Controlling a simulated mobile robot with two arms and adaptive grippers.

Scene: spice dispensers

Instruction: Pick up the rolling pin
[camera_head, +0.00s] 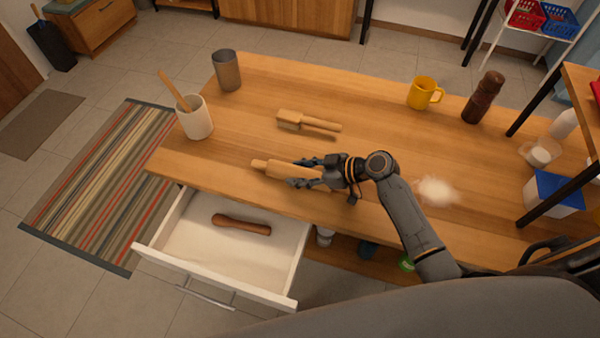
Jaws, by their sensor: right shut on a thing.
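A light wooden rolling pin (277,169) lies at the front edge of the wooden table, above the open drawer. My right gripper (300,172) is shut on it, with the fingers around its right part. The left end of the pin sticks out past the fingers, and part of the right side is hidden by the gripper. I cannot tell whether the pin touches the table. My left gripper is not in view.
A wooden brush (308,122) lies behind the pin. A white crock (194,118), metal cup (227,71), yellow mug (422,93) and dark pepper mill (483,97) stand on the table (390,130). An open white drawer (185,245) holds a brown object (241,225).

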